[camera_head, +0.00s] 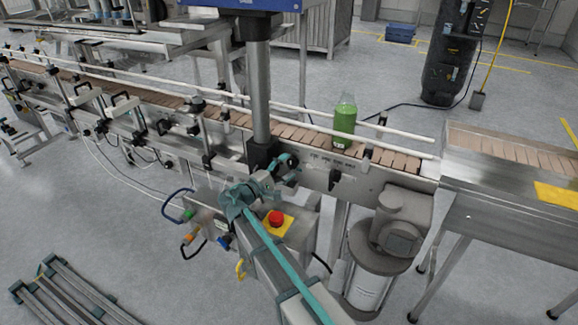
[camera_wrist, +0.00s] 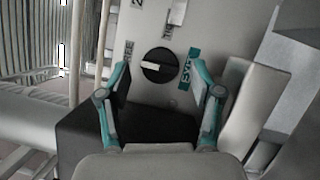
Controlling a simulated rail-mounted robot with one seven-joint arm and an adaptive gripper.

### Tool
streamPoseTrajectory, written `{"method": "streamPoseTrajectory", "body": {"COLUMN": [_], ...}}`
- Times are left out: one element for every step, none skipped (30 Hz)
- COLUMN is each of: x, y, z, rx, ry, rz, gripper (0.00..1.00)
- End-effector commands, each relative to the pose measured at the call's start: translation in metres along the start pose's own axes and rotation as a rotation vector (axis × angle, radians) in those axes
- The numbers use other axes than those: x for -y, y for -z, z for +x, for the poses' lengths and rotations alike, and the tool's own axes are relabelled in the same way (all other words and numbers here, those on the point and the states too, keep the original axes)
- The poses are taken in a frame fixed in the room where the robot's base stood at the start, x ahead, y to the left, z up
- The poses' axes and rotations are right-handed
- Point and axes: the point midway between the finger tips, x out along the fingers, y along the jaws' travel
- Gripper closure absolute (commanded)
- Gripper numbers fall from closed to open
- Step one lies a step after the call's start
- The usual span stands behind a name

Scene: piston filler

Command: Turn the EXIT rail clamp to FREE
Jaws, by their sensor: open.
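In the wrist view a round black clamp knob (camera_wrist: 158,65) with a white pointer mark sits on a pale metal plate. The mark runs from near the knob's middle to the left, towards partly hidden lettering ending in "EE". A teal label (camera_wrist: 187,68), apparently reading EXIT, is right of the knob. My gripper (camera_wrist: 158,84) is open and empty, its fingers left and right of the knob. I cannot tell whether they touch it. In the head view my gripper (camera_head: 286,170) is at the conveyor's front side, beside the grey column; the knob cannot be made out there.
A bottle with green contents (camera_head: 345,122) stands on the conveyor (camera_head: 285,132), right of the column (camera_head: 259,95). A red emergency button (camera_head: 276,217) on a yellow plate is below my gripper. A motor (camera_head: 402,222) hangs at the lower right.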

Motion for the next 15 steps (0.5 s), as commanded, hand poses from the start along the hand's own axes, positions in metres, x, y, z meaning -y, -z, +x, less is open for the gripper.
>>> {"method": "streamPoseTrajectory", "body": {"x": [0.0,0.0,0.0,0.0,0.0,0.0,0.0,0.0,0.0,0.0,0.0,0.0,0.0,0.0,0.0], "y": [0.0,0.0,0.0,0.0,0.0,0.0,0.0,0.0,0.0,0.0,0.0,0.0,0.0,0.0,0.0], "z": [-0.009,-0.014,-0.022,-0.028,-0.034,-0.042,-0.048,-0.054,-0.061,-0.066,-0.072,-0.078,-0.082,-0.086,-0.091], "rx": [-0.003,-0.003,-0.004,-0.003,-0.004,-0.004,-0.004,-0.004,-0.004,-0.004,-0.003,-0.003,-0.003,-0.003,-0.002], "ry": [-0.001,-0.001,-0.001,-0.001,-0.001,-0.001,-0.001,-0.001,-0.001,-0.001,-0.001,-0.001,-0.001,-0.001,0.0], "rz": [0.0,0.0,0.0,0.0,0.0,0.0,-0.001,-0.001,-0.001,-0.001,-0.001,-0.001,-0.001,-0.001,-0.001], "gripper": [0.35,0.35,0.35,0.35,0.35,0.35,0.35,0.35,0.35,0.35,0.35,0.35,0.35,0.35,0.35]}}
